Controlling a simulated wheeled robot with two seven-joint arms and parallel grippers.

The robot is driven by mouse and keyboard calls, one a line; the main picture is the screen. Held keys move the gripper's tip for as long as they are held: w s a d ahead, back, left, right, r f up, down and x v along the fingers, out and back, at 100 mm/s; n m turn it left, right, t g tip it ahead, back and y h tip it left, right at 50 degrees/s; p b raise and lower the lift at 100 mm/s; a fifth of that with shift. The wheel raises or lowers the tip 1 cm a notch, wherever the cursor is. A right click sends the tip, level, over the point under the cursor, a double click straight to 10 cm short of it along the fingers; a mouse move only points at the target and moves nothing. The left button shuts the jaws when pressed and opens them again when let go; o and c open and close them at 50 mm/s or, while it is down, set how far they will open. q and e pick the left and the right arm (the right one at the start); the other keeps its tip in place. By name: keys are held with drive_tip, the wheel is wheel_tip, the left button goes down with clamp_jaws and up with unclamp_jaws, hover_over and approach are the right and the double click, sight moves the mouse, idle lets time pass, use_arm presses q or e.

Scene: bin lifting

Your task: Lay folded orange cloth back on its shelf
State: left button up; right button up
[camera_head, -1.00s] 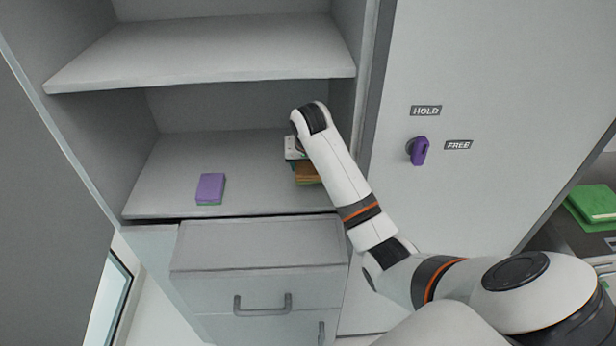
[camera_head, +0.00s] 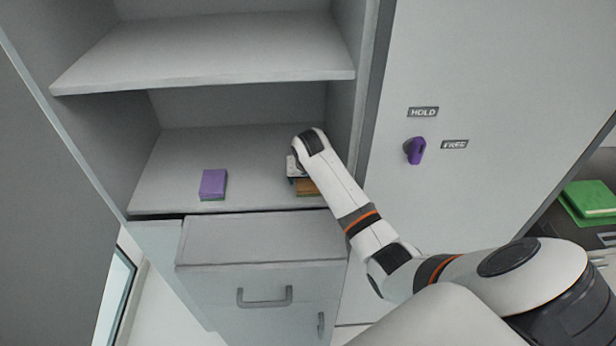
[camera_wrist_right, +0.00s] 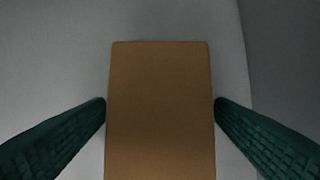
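The folded orange cloth (camera_head: 308,187) is at the right end of the middle shelf (camera_head: 255,170), partly hidden by my right arm. In the right wrist view the cloth (camera_wrist_right: 160,110) fills the space between the two green fingers of my right gripper (camera_wrist_right: 160,104), which lie against its two sides. In the head view the right gripper (camera_head: 297,172) is mostly hidden behind its own wrist. I cannot tell whether the cloth touches the shelf or is just above it. My left gripper is not in view.
An upper shelf (camera_head: 210,55) overhangs, and the cabinet's right wall is close to my wrist. A drawer (camera_head: 262,265) sits below. A purple knob (camera_head: 415,150) is on the right panel.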

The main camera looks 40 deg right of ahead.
drive_tip(key=shift+o, duration=0.2)
drive_tip(key=b+v, duration=0.3)
drive_tip(key=v, duration=0.9)
drive_tip(key=shift+b, duration=0.3)
drive_tip(key=shift+w+r, duration=0.1)
